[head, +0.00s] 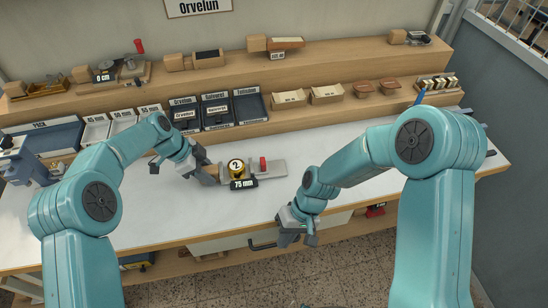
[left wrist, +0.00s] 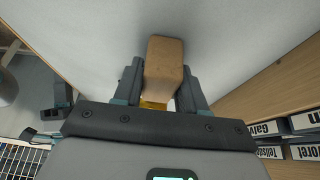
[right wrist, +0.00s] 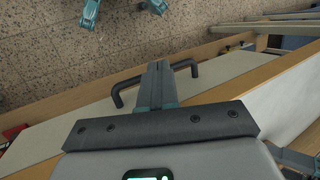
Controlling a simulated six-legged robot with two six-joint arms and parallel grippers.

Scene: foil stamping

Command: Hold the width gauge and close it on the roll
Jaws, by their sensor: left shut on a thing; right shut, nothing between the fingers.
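The width gauge (head: 274,171) lies on the white bench top, with a grey plate, a red knob (head: 263,163) and a black display reading 75 mm (head: 243,184). A gold roll (head: 236,165) marked 2 sits at the gauge; whether the jaws touch it cannot be told. My left gripper (head: 207,174) is at the gauge's left end. In the left wrist view its fingers are shut on the wooden handle (left wrist: 164,72), with a bit of gold below. My right gripper (head: 297,234) is shut and empty at the bench's front edge; its fingers (right wrist: 157,78) meet in the right wrist view.
A black drawer handle (right wrist: 128,88) is near my right gripper. Behind the gauge stand black labelled trays (head: 217,112) and cardboard boxes (head: 290,98). A shelf above holds another device reading 0 cm (head: 104,75). The bench right of the gauge is clear.

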